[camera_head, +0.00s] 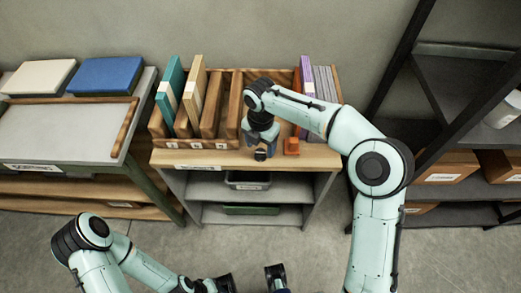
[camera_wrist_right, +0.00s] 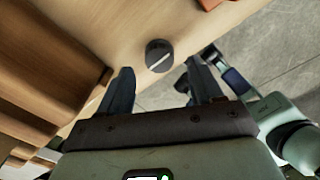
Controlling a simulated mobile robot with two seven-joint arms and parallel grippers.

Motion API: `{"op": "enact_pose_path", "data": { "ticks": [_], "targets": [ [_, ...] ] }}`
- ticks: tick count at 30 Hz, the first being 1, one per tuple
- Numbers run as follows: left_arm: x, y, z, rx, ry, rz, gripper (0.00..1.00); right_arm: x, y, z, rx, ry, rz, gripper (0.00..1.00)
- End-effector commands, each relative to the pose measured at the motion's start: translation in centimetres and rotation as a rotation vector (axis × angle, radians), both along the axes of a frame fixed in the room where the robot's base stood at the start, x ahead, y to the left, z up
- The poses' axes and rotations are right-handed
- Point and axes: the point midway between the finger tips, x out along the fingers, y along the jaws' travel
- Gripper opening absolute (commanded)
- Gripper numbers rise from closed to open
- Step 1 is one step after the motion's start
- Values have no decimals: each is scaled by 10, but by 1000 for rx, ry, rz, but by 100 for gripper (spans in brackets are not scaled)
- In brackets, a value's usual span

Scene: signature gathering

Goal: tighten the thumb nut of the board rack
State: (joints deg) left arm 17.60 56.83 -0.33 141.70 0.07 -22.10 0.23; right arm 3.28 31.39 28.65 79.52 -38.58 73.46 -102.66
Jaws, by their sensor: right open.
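The wooden board rack (camera_head: 222,144) stands on the middle table, with upright boards in its slots. The thumb nut (camera_head: 260,155) is a small dark knob at the table's front; in the right wrist view it is a round black knob (camera_wrist_right: 159,55) with a white line across its top. My right gripper (camera_head: 262,138) reaches down just above the nut. In the right wrist view its fingers (camera_wrist_right: 160,68) are spread, one to each side of the nut, with gaps visible. My left gripper is low in the head view, partly cut off, and its jaws are unclear.
An orange block (camera_head: 291,146) sits right of the nut. Purple and grey volumes (camera_head: 323,84) stand at the rack's right end. A grey bin (camera_head: 247,180) and a green tray (camera_head: 250,210) lie on shelves below. A side table (camera_head: 60,130) is left; dark shelving (camera_head: 465,105) is right.

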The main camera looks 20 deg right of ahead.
Motion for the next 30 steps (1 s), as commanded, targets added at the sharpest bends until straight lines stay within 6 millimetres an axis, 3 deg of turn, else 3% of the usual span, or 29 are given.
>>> {"op": "enact_pose_path", "data": {
  "ticks": [6,16,17,21,22,30],
  "targets": [
    [1,0,-3,1,-5,1,43,0,0,-24,-1,1,0,65],
    [1,0,-3,0,-6,1,43,0,0,-27,0,0,0,65],
    [1,0,-3,0,-6,1,43,0,0,-27,0,0,0,62],
    [1,0,-3,1,-6,1,43,0,0,-27,0,0,0,16],
    [1,0,-3,1,-6,1,43,0,0,-27,0,0,0,9],
    [1,0,-2,1,-5,2,43,0,0,-26,-1,0,-17,9]
  ]
}}
